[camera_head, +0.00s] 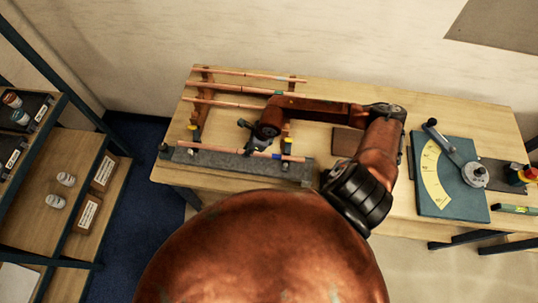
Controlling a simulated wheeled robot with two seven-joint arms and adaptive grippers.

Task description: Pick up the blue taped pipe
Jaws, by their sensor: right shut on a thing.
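A thin copper pipe (212,148) with a blue band near its right end lies along the front of the rack on the wooden table. My right arm reaches in from the right, and its gripper (250,147) is at the middle of this pipe, shut on it. The fingertips are small and partly hidden by the wrist. The pipe appears level and close above the grey strip (215,162); I cannot tell whether it touches its supports. My left gripper is not in view.
Several other copper pipes (222,103) lie across the rack behind the gripper. A brown block (346,142) and a teal plate with a yellow dial (450,203) are to the right. Shelves (50,215) stand at the left, beyond a floor gap.

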